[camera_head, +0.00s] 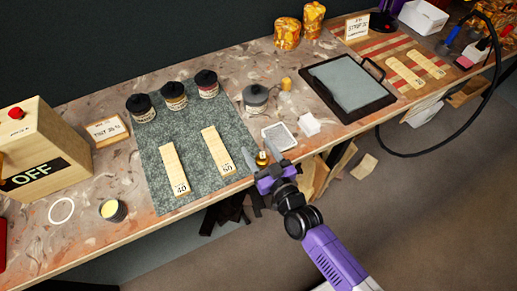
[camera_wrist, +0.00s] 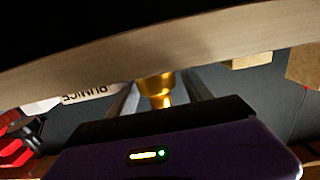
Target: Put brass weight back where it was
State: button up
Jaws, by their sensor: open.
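The brass weight (camera_head: 262,158) is a small gold piece at the bench's front edge, right of the grey-green mat. My gripper (camera_head: 260,151) is open around it, one finger on each side. In the wrist view the weight (camera_wrist: 157,88) shows between the two fingers (camera_wrist: 160,98), below the pale board edge that crosses the picture. Its top is hidden there. I cannot tell whether the fingers touch it or whether it rests on the bench.
A white-rimmed square dish (camera_head: 280,136) and a white block (camera_head: 308,124) lie just behind my gripper. The mat (camera_head: 203,133) holds jars and two numbered wooden strips. A dark tray (camera_head: 350,84) is to the right. Bare bench shows between the dish and the lidded grey pot (camera_head: 255,98).

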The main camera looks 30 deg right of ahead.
jog(key=s, duration=1.2)
jog(key=shift+r+b, duration=0.4)
jog(key=shift+b, duration=0.05)
jog(key=s+r+g, duration=0.1)
jog(key=s+r, duration=0.4)
jog(key=s, duration=0.9)
jog(key=shift+s+d+r, duration=0.15)
jog(key=shift+s+d, duration=0.1)
jog(key=shift+d, duration=0.1)
jog(key=shift+o, duration=0.5)
jog(key=s+r+g, duration=0.1)
jog(key=s+r, duration=0.7)
jog(key=shift+s+a+r+g, duration=0.15)
jog(key=shift+a+r+g, duration=0.1)
jog(key=shift+a+g, duration=0.1)
